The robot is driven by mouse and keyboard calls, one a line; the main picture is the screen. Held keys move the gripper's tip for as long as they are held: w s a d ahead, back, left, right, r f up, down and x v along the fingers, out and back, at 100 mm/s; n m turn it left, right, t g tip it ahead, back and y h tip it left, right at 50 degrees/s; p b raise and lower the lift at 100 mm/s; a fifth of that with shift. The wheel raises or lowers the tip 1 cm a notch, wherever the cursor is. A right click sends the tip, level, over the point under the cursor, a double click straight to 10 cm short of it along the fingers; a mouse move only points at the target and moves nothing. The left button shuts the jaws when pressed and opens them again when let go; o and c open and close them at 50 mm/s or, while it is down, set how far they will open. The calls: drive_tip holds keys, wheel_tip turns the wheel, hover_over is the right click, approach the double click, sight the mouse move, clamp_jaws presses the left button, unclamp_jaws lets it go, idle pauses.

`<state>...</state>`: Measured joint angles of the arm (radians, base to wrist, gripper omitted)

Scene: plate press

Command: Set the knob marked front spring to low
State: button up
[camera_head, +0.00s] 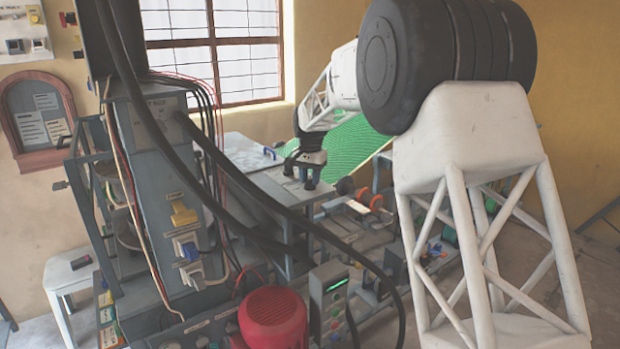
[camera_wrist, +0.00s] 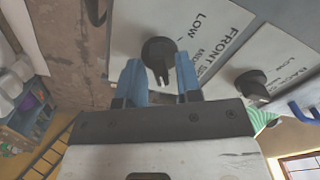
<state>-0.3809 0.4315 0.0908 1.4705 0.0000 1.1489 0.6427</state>
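The front spring knob (camera_wrist: 158,50) is black and sits on a pale plate in the wrist view. The plate reads LOW and, partly cut off, FRONT SP. LOW is printed up and right of the knob; which mark it points to I cannot tell. My gripper (camera_wrist: 160,70) has two blue fingers standing apart, one on each side of the knob's ridge, with visible gaps and nothing gripped. In the head view my gripper (camera_head: 306,172) points down, close above the grey tabletop (camera_head: 262,178). The knob cannot be made out there.
A second black knob (camera_wrist: 252,86) on its own plate, also marked LOW, lies close to the right of my gripper. A blue handle (camera_wrist: 303,112) is further right. In the head view dark hoses (camera_head: 240,180) run left of my gripper, and a green mesh sheet (camera_head: 345,145) is behind it.

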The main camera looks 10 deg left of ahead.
clamp_jaws()
drive_tip(key=shift+n, duration=0.3)
drive_tip(key=n, duration=1.6)
drive_tip(key=shift+r+n, duration=0.1)
drive_tip(key=shift+n, duration=0.3)
drive_tip(key=n, duration=0.6)
drive_tip(key=shift+n, duration=0.3)
